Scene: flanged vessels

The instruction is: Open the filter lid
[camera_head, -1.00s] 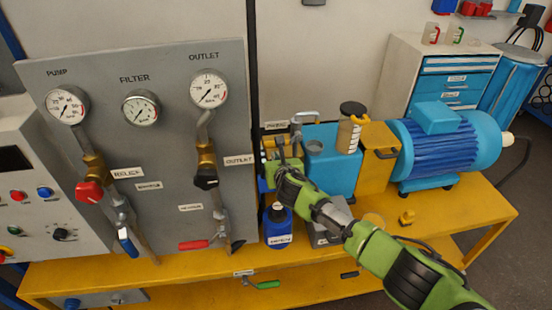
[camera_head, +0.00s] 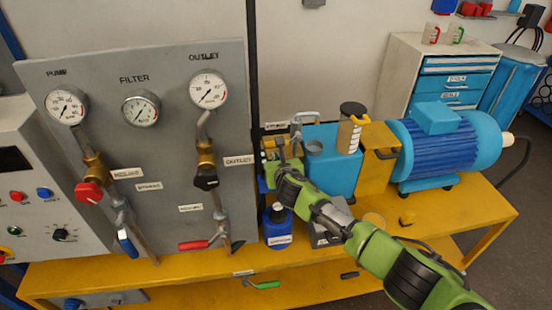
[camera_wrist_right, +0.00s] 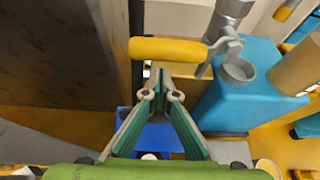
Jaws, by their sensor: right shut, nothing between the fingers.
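My right gripper (camera_head: 280,150) is at the left end of the blue pump block (camera_head: 335,165), beside the grey panel. In the right wrist view, the right gripper (camera_wrist_right: 160,88) is shut and empty, its fingertips close together. A yellow handle (camera_wrist_right: 168,50) on a grey metal lever lies just beyond the fingertips; I cannot tell whether they touch. The lever runs right to a grey metal fitting (camera_wrist_right: 228,20) by the blue block's opening (camera_wrist_right: 238,70). I cannot make out for certain which part is the filter lid. My left gripper is not in view.
The grey panel (camera_head: 145,200) with gauges and valves stands close on the left. A blue bottle (camera_head: 278,228) is below my gripper on the yellow bench (camera_head: 470,215).

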